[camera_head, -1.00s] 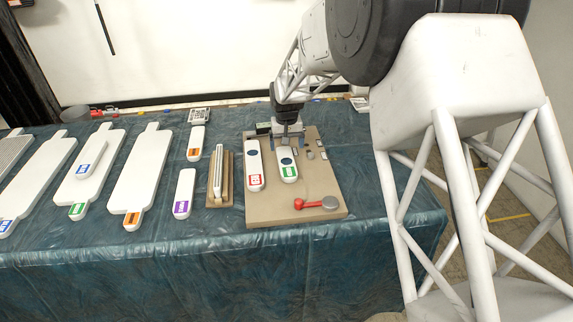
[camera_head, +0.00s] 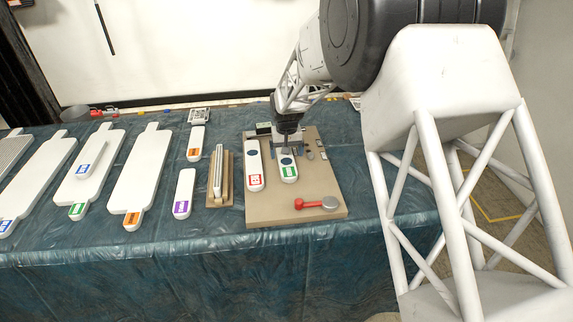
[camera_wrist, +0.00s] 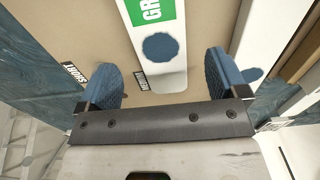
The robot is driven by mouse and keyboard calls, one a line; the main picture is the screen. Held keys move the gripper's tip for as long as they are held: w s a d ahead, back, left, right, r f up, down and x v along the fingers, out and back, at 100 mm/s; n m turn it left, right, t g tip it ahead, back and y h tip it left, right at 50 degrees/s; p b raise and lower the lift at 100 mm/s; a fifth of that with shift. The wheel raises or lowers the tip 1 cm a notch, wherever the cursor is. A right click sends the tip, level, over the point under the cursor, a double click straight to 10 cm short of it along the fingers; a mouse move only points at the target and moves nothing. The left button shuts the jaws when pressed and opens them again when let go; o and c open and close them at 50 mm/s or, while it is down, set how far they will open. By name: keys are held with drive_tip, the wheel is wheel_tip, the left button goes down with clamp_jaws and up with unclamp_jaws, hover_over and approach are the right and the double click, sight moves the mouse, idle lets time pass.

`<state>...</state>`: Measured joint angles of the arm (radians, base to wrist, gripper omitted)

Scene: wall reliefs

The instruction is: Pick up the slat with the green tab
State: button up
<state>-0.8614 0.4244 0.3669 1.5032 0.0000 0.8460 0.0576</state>
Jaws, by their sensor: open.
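The white slat with the green tab (camera_head: 288,170) lies on a tan board, its green tab toward the table's front edge. It has a dark blue round spot, also seen in the wrist view. My gripper (camera_head: 287,147) is over the far part of this slat. In the wrist view, my open gripper (camera_wrist: 160,66) has one blue finger on each side of the slat (camera_wrist: 166,75), with a gap on both sides. The slat is not held. Its far end is hidden by the gripper.
A similar slat with a red tab (camera_head: 254,168) lies close on the left. The tan board (camera_head: 270,213) also holds a red-handled lever (camera_head: 315,204) and small grey pieces. A wooden rack (camera_head: 229,180), a purple-tabbed slat (camera_head: 184,193) and several white paddles are farther left.

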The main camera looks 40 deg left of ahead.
sight(287, 162)
drive_tip(key=shift+f, duration=2.1)
drive_tip(key=shift+c, duration=0.3)
drive_tip(key=c, duration=1)
drive_tip(key=shift+r, duration=0.15)
wheel_tip(287, 162, up, 10)
